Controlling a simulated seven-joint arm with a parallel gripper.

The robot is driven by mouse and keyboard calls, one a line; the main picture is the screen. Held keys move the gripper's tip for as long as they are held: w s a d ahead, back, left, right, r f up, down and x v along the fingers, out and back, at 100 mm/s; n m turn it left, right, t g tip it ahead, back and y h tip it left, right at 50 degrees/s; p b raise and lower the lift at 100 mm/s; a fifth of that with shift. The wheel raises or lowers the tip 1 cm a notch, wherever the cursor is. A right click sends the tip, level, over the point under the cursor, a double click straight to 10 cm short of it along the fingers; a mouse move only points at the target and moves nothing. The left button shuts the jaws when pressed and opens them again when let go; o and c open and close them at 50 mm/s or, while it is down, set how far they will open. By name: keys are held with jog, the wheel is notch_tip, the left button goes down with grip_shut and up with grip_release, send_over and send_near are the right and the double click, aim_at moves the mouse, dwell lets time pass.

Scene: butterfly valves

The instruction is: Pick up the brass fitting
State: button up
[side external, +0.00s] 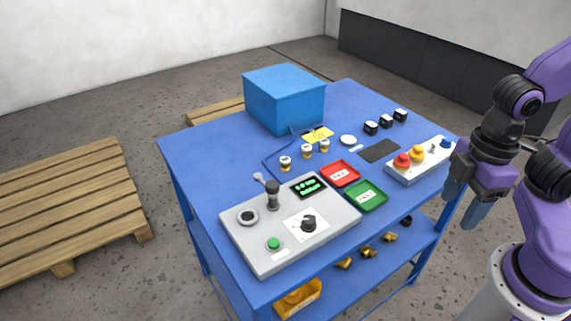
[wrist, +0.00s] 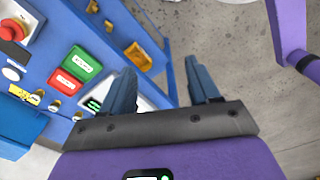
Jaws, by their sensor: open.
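My gripper (side external: 463,203) is open and empty, off the right side of the blue table, its two blue-grey fingers pointing down. In the wrist view the fingers (wrist: 160,86) are spread, with grey floor and the table's edge between and beyond them. Brass-coloured fittings (side external: 368,252) lie in a row on the table's lower shelf, below the tabletop edge. Small brass-and-white cylinders (side external: 307,151) stand on the tabletop. I cannot tell which of these the task's brass fitting is. Nothing touches the gripper.
The blue table (side external: 215,165) carries a grey control panel (side external: 270,255), red tray (side external: 340,174), green tray (side external: 365,196), blue box (side external: 285,97) and button box (side external: 420,163) near my gripper. A yellow bin (side external: 300,298) sits on the lower shelf. Wooden pallets (side external: 70,195) lie left.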

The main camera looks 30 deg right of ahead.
jog(key=w+a+r+n, duration=0.1)
jog(key=w+a+r, duration=0.1)
jog(key=w+a, duration=0.35)
jog(key=w+a+r+n, duration=0.1)
jog(key=w+a, duration=0.2)
jog(key=w, duration=0.6)
jog(key=n, duration=0.4)
send_over(286, 158)
notch_tip(286, 158, down, 16)
jog(key=shift+r, duration=0.15)
jog(key=shift+s+f, duration=0.15)
jog(key=shift+f, duration=2.45)
jog(key=shift+c, duration=0.3)
